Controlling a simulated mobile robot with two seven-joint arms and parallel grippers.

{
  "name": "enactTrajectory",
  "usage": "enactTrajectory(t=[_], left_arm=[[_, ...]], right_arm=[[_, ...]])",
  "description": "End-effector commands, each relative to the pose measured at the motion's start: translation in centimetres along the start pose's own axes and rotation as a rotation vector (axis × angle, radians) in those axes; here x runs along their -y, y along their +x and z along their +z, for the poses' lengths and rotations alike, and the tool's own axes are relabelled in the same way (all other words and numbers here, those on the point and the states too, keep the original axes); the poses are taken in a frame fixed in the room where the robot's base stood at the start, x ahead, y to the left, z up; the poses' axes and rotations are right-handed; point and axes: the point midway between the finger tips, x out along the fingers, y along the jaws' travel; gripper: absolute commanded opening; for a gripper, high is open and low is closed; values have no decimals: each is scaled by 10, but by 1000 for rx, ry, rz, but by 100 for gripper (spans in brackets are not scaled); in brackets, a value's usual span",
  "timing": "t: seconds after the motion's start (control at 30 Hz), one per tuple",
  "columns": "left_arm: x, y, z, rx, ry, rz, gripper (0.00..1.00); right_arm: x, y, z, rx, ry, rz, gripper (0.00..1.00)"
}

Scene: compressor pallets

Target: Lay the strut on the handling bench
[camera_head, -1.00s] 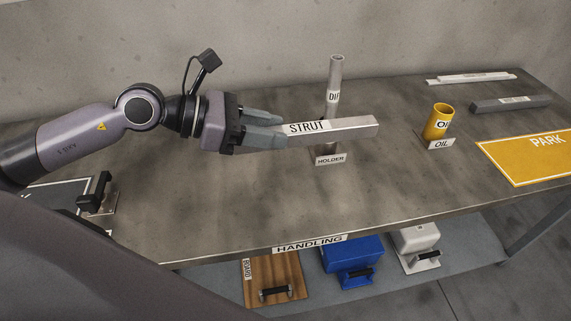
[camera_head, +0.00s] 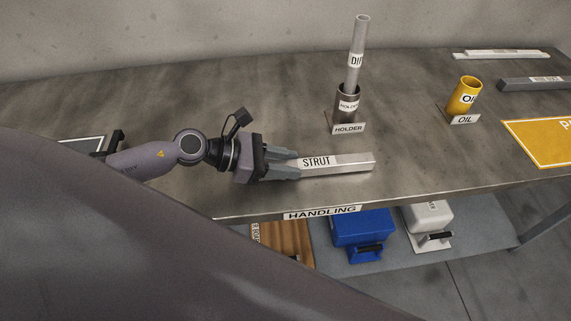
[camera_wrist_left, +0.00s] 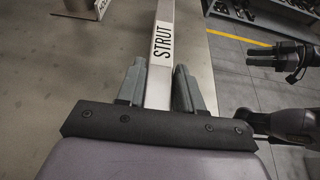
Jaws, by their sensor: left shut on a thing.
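The strut (camera_head: 345,162) is a light metal bar with a STRUT label. It lies lengthwise, pointing right, low over or on the front part of the handling bench (camera_head: 420,145); I cannot tell for certain whether it touches. My left gripper (camera_head: 287,163) is shut on its left end. In the left wrist view, the strut (camera_wrist_left: 164,50) runs away from between the fingers of my left gripper (camera_wrist_left: 160,85). The near end of the strut is hidden by the gripper. My right gripper (camera_wrist_left: 293,60) shows at the right of the wrist view, apart from the bench; its jaws are unclear.
A holder (camera_head: 347,104) with a grey dipstick-like rod (camera_head: 359,40) stands behind the strut. A yellow oil cup (camera_head: 465,95) is to the right, near a yellow PARK mat (camera_head: 545,145). Dark and light bars lie at the back right. A blue box (camera_head: 362,228) sits on the lower shelf.

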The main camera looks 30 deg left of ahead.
Motion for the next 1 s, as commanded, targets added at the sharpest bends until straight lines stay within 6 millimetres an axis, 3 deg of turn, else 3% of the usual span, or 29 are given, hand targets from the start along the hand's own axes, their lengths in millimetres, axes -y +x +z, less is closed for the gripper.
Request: enactTrajectory(t=[0.37,0.4,0.47,0.5,0.87,1.0], left_arm=[[-1,2,-4,4,3,1,0],[0,2,-5,1,2,0,39],[0,2,-4,1,2,0,59],[0,2,-4,1,2,0,62],[0,0,0,1,2,0,62],[-1,-15,-5,-3,0,2,62]], right_arm=[[0,2,3,0,0,0,43],[0,2,3,0,0,0,43],[0,2,2,0,0,0,43],[0,2,2,0,0,0,43],[0,-1,-1,0,0,0,43],[0,3,4,-1,0,0,43]])
